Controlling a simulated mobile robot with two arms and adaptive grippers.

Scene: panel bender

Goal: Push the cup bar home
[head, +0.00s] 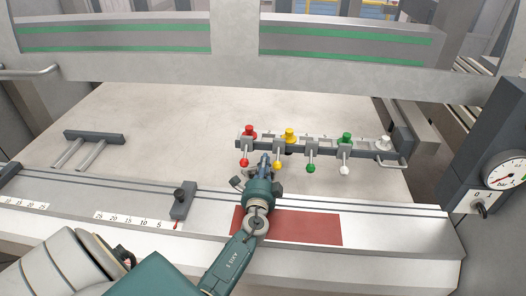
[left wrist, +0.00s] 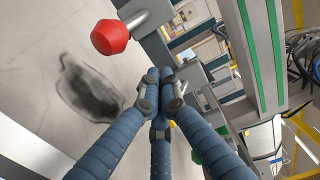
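The cup bar (head: 326,150) is a dark grey bar lying across the pale table right of centre. Along it sit red (head: 249,131), yellow (head: 289,134), green (head: 345,140) and white (head: 383,143) cups or knobs, with small coloured balls on levers at its front. My left gripper (head: 264,163) is at the near side of the bar, between the red and yellow levers. In the left wrist view its fingers (left wrist: 160,82) are drawn together at the tips, with nothing seen between them. A red knob (left wrist: 110,37) is beside them. Whether they touch the bar is unclear. My right gripper is not in view.
A red mat (head: 310,229) lies on the front ledge under my arm. A dark stop (head: 183,201) stands on the scaled rail to the left. A two-rod bracket (head: 94,137) lies far left. A gauge (head: 503,170) is at right. The table between bracket and bar is clear.

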